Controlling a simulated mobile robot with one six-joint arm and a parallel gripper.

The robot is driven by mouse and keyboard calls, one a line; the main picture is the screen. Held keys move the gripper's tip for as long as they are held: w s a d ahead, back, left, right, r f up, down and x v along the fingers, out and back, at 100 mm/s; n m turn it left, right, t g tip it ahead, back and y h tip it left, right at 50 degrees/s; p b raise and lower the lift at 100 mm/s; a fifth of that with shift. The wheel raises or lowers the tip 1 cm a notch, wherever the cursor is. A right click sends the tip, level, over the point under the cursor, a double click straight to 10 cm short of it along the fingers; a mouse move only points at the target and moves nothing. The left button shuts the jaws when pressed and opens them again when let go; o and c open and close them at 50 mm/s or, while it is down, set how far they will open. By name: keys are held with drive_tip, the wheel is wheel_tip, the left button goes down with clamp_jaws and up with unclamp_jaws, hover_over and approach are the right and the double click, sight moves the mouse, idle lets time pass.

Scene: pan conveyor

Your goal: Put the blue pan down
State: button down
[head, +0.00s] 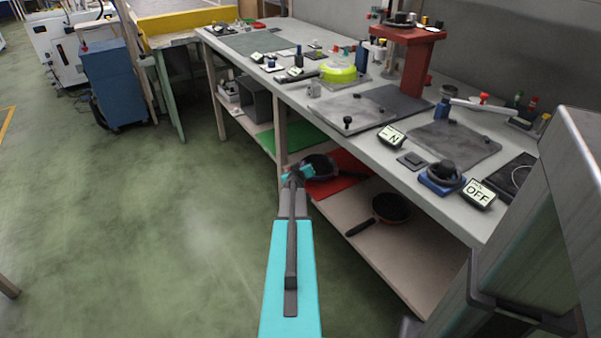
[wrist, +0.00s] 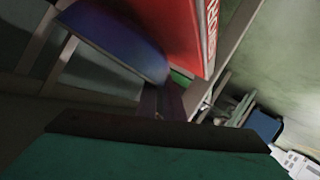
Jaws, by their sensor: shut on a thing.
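The blue pan (head: 321,167) shows in the head view as a dark round pan at the lower shelf, beside and partly over a red mat (head: 350,163). Its blue side (wrist: 115,42) shows in the wrist view, close to the red mat (wrist: 185,28) with white lettering. My gripper (head: 297,174) is shut on the pan at its near left side, at the open edge of the shelf. I cannot tell whether the pan touches the mat or hangs just above it. The fingertips and grip point are poorly visible.
Another dark pan with an orange-brown outside (head: 391,208) lies on the lower shelf (head: 420,253) to the right. A green mat (head: 292,140) lies farther back on the shelf. The worktop (head: 330,120) overhangs the shelf. The floor to the left is clear.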

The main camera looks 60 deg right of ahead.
drive_tip(key=shift+f, duration=0.7)
drive_tip(key=c, duration=1.9)
unclamp_jaws()
drive_tip(key=shift+o, duration=0.2)
drive_tip(key=shift+a, duration=0.1)
drive_tip(key=b+v, duration=0.1)
drive_tip(key=v, duration=1)
drive_tip(key=shift+a+r+b, duration=0.2)
drive_tip(key=shift+a+b, duration=0.1)
drive_tip(key=shift+a, duration=0.05)
drive_tip(key=shift+s, duration=0.2)
